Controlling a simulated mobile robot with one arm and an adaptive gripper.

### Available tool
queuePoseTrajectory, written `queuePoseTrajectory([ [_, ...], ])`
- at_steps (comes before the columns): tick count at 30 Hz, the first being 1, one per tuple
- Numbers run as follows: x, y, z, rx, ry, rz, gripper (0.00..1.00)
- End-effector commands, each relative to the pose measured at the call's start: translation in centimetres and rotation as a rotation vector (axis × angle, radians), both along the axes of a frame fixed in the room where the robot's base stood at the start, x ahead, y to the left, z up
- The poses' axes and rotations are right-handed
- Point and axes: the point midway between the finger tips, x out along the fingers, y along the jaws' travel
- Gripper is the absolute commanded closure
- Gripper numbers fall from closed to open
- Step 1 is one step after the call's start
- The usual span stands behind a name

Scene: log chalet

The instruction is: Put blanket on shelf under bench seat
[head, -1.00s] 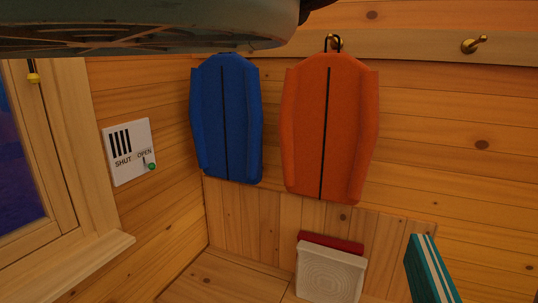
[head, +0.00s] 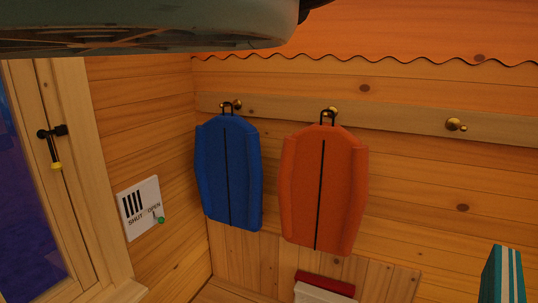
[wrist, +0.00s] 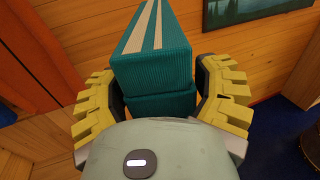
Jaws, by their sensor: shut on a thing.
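The blanket (wrist: 152,75) is teal with pale stripes and folded into a thick block. In the wrist view it sits between the yellow padded fingers of my gripper (wrist: 155,98), which is shut on it. Its end also shows in the head view at the lower right (head: 503,277), upright and cut off by the frame edge. My gripper is not visible in the head view. The bench seat and the shelf under it cannot be made out in these frames.
A blue vest (head: 229,175) and an orange vest (head: 323,190) hang from hooks on a rail (head: 390,120). A red and white item (head: 324,288) shows at the bottom. A SHUT/OPEN panel (head: 141,207) is on the left wall beside the window (head: 35,190).

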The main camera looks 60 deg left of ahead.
Motion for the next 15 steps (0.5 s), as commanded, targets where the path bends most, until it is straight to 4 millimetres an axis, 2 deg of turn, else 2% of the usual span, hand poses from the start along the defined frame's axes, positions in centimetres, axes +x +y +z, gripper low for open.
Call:
queuePoseTrajectory([
  [1, 0.0, -0.7, 2.9, 0.000, -0.001, -0.028, 0.70],
  [6, 0.1, -2.7, 7.5, 0.000, -0.001, -0.116, 0.70],
  [10, 0.1, -4.1, 10.2, -0.001, 0.000, -0.175, 0.70],
  [15, 0.0, -5.2, 12.1, -0.001, 0.000, -0.221, 0.70],
])
